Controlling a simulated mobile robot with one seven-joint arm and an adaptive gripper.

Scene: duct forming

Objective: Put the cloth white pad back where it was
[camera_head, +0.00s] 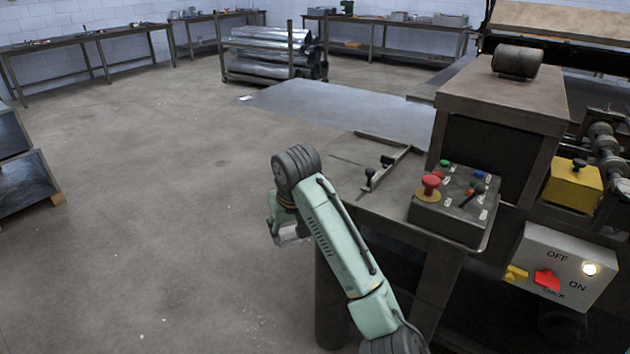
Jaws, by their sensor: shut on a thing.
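My gripper (288,236) hangs at the end of my pale green arm, over the floor just left of the machine table. It is seen from behind and partly covered by my wrist. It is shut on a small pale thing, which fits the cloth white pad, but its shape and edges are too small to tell. A small flat white patch (246,98) lies on the floor near the far end of the metal sheet; I cannot tell what it is.
The machine table carries a control box (450,205) with a red button and levers, and a metal square (385,170). A grey switch box (562,268) with a lit lamp is at right. A rack of ducts (270,55) stands behind.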

